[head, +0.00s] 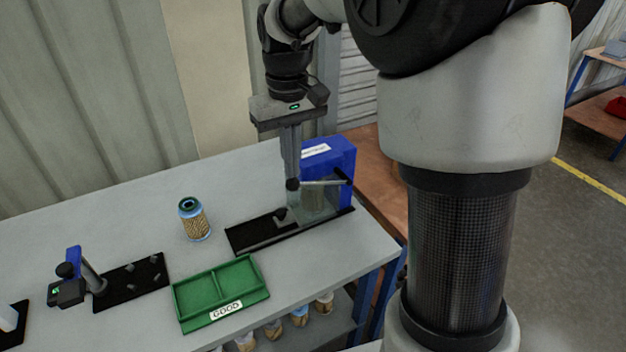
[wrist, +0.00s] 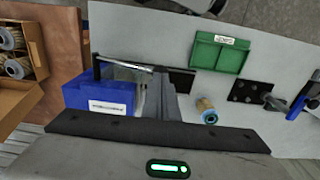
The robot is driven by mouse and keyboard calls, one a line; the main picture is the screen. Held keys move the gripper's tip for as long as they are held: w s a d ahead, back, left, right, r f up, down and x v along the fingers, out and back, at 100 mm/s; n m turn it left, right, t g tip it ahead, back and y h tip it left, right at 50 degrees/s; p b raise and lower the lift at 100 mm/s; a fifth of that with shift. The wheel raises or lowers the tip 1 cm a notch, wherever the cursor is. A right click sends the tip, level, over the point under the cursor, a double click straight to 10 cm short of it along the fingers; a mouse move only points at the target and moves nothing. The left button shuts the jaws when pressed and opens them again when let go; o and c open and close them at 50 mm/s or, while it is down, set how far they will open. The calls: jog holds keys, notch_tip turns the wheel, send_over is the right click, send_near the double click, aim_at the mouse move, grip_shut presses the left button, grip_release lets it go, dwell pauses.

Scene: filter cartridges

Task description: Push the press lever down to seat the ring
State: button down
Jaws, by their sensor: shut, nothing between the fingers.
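The press (head: 318,207) stands at the right of the table, with a dark base plate (head: 252,235). The lever also shows in the wrist view (wrist: 128,65). In the wrist view the fingers (wrist: 170,88) hide part of the press. I cannot make out the ring.
A green GOOD tray (head: 215,292) lies in front. A black pegged plate (head: 130,283) with a small stand (head: 92,278) is further left.

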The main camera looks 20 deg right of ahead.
aim_at(289, 181)
jog(key=shift+f+b, duration=1.5)
jog(key=shift+f, duration=1.3)
jog(key=shift+f, duration=0.1)
jog(key=shift+s+a+f+b, duration=0.1)
jog(key=shift+a+f+b, duration=0.2)
jog(key=shift+f, duration=0.35)
jog(key=shift+s+a+f+b, duration=0.1)
jog(key=shift+f+b, duration=0.3)
jog(key=shift+f, duration=0.2)
jog(key=shift+r+p, duration=0.6)
jog(key=shift+r, duration=0.1)
notch_tip(289, 181, up, 10)
jog(key=p, duration=0.8)
jog(key=shift+w+f, duration=0.1)
jog(key=shift+f, duration=0.15)
